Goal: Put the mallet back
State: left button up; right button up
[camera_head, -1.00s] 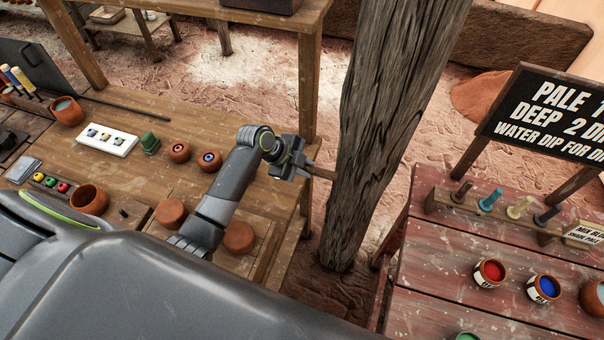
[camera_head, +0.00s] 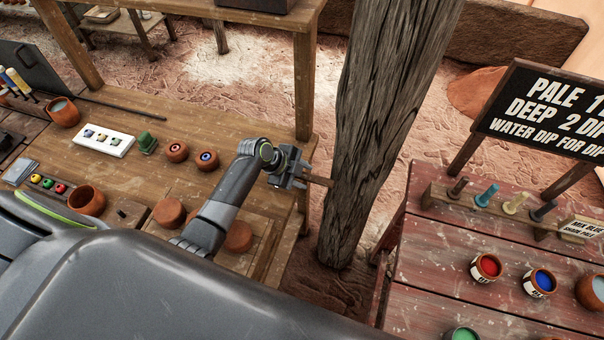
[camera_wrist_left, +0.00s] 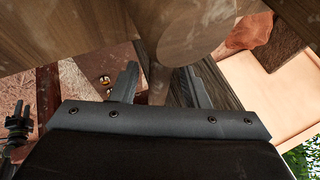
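My left gripper (camera_head: 299,176) is above the right edge of the wooden workbench, beside the timber post. In the head view the gripper hides most of the mallet. I cannot tell whether the wood touches the post.
The thick timber post (camera_head: 385,120) stands just right of the gripper. The workbench (camera_head: 110,180) carries small pots and a white tray (camera_head: 104,140). A red table (camera_head: 430,275) at right holds paint pots and a sign (camera_head: 545,110).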

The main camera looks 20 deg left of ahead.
pick_arm(q)
jog(key=shift+r, duration=0.1)
jog(key=shift+a+r, duration=0.1)
jog(key=shift+r, duration=0.05)
jog(key=b+v, duration=0.1)
jog(key=v, duration=1)
jog(key=shift+s+a+r, duration=0.2)
jog(key=shift+r, duration=0.1)
